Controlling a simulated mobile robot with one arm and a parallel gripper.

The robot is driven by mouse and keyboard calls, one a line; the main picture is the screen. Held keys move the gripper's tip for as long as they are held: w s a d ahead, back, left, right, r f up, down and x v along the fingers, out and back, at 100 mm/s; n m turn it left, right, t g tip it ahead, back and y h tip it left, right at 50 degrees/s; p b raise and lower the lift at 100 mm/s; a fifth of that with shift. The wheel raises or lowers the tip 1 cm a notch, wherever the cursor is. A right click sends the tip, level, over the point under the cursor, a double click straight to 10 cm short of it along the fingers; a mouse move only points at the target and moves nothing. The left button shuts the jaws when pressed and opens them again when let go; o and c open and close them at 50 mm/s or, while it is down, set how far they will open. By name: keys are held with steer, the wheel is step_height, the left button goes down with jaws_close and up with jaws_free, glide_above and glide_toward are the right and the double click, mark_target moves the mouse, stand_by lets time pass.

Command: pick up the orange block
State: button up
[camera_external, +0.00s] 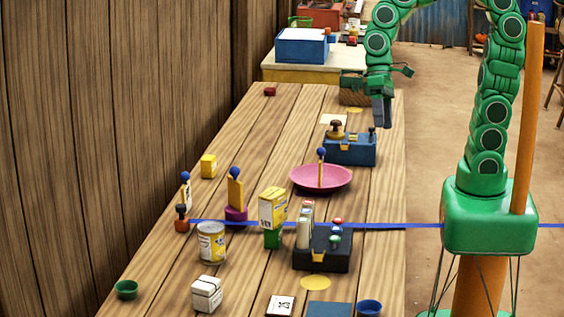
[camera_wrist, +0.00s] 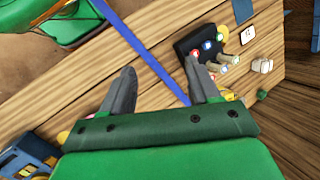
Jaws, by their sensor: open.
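A small orange block (camera_external: 182,225) stands at the left edge of the wooden table, near the plank wall, with a dark knob-like piece on top of it. I cannot make it out in the wrist view. My gripper (camera_external: 382,117) hangs pointing down over the far right part of the table, well away from the block, near the blue box (camera_external: 350,153). In the wrist view my gripper (camera_wrist: 160,66) shows two dark fingers spread apart with nothing between them.
A pink dish (camera_external: 320,178) and a purple-based yellow post (camera_external: 235,195) stand mid-table. A yellow box on a green block (camera_external: 272,239), a tin (camera_external: 211,243) and a black tray (camera_external: 322,250) stand nearer. A blue strip (camera_external: 400,226) crosses the table. The far left is mostly clear.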

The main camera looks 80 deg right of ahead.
steer(key=w+a+m+t+y, duration=0.1)
steer(key=w+a+m+y, duration=0.4)
steer(key=w, duration=0.7)
steer(key=w+a+m+t+y, duration=0.15)
steer(key=w+a+m, duration=0.4)
steer(key=w, duration=0.75)
steer(key=w+a+f+m+t, duration=0.1)
steer(key=w+f+m+t, duration=0.25)
steer(key=w, duration=0.85)
steer(key=m+t, duration=0.2)
steer(key=m, duration=0.5)
glide_toward(183, 205)
step_height(183, 205, up, 7)
steer(key=w+a, duration=0.1)
steer(key=a, duration=0.2)
step_height(183, 205, down, 8)
steer(key=shift+t, duration=0.3)
steer(key=shift+d+f+x, duration=0.1)
steer(key=shift+d+x, duration=0.05)
steer(key=shift+x, duration=1.75)
steer(key=shift+d+f+x, duration=0.1)
steer(key=shift+f+x, duration=0.05)
steer(key=shift+x, duration=1.7)
steer(key=shift+w, duration=0.2)
